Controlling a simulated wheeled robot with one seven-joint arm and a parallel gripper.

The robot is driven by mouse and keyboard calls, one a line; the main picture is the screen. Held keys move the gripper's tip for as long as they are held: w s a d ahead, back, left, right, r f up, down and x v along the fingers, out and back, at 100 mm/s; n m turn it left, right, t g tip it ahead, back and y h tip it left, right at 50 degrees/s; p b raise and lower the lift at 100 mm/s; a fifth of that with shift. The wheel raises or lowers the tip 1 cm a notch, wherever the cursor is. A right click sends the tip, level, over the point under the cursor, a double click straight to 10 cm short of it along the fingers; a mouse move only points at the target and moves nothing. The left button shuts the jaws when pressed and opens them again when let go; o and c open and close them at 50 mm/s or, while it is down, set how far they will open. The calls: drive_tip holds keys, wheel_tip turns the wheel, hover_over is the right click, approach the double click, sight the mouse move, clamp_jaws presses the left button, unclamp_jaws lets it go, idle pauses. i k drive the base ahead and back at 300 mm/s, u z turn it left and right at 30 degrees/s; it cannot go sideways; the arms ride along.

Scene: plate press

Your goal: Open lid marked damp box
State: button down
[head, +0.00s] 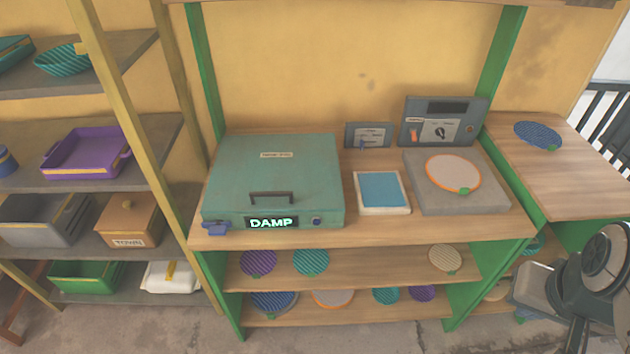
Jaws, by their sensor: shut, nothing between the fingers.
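The teal damp box (230,208) stands on the left of the wooden bench, its flat lid (250,172) shut. A dark handle (272,198) lies near the lid's front edge, and a small pale label (277,155) is towards the back. The front face has a lit sign (271,223) reading DAMP, a round dark knob or button (316,221) to its right and a blue latch-like part (216,226) at the left corner. Part of my arm shows at the lower right, well away from the box. My gripper's fingers are not in view.
Right of the box are a blue-topped white tray (383,191) and a grey press base (480,200) with an orange-rimmed plate (453,172). Upright panels (440,122) stand behind. Plates fill the shelves below. A left rack (150,170) holds bins. Bare floor (400,335) lies in front.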

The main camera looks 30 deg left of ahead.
sight(277, 172)
drive_tip(key=u, duration=0.05)
drive_tip(key=i, duration=0.6)
drive_tip(key=u, duration=2.7)
